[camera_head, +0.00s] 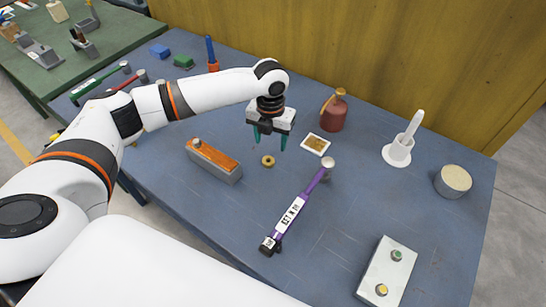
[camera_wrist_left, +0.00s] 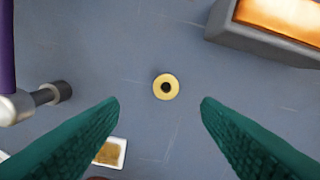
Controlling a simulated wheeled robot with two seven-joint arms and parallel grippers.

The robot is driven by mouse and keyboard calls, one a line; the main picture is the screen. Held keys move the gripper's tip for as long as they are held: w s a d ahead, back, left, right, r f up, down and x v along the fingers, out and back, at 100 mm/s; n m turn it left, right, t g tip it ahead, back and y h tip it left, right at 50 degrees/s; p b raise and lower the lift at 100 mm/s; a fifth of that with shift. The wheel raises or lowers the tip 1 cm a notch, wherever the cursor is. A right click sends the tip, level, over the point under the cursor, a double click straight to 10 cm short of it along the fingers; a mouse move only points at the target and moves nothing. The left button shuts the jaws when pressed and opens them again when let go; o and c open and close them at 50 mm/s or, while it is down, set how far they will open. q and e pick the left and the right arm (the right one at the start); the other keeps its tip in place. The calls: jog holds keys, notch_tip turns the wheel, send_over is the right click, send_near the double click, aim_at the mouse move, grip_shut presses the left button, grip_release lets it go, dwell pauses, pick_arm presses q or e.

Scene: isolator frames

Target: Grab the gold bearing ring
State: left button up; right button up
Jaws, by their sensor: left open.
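The gold bearing ring (camera_head: 267,161) lies flat on the blue-grey table, with a dark hole in its middle. In the left wrist view the ring (camera_wrist_left: 166,87) sits near the centre, beyond and between my two green fingertips. My left gripper (camera_head: 270,140) is open and empty, pointing down above the table close to the ring. In the wrist view its fingers (camera_wrist_left: 160,105) are spread wide, one on each side of the ring, and do not touch it. My right gripper is not in view.
An orange-topped block (camera_head: 214,160) lies left of the ring. A purple hammer (camera_head: 298,207) lies to its right. A small framed tile (camera_head: 316,144) and a red-brown bottle (camera_head: 334,111) stand behind right. A white holder (camera_head: 398,150) and a round block (camera_head: 453,181) are further right.

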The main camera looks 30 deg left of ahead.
aim_at(268, 160)
pick_arm(q)
jog(key=shift+s+a+f, duration=0.1)
jog(key=shift+s+f, duration=0.1)
jog(key=shift+f, duration=1)
jog(key=shift+f+p, duration=0.3)
jog(key=f, duration=0.1)
jog(key=f+p, duration=0.1)
jog(key=f, duration=0.1)
jog(key=f+p, duration=0.1)
jog(key=f, duration=0.1)
jog(key=shift+a, duration=0.35)
jog(key=shift+w+f, duration=0.1)
jog(key=shift+f, duration=0.15)
jog(key=c, duration=1.1)
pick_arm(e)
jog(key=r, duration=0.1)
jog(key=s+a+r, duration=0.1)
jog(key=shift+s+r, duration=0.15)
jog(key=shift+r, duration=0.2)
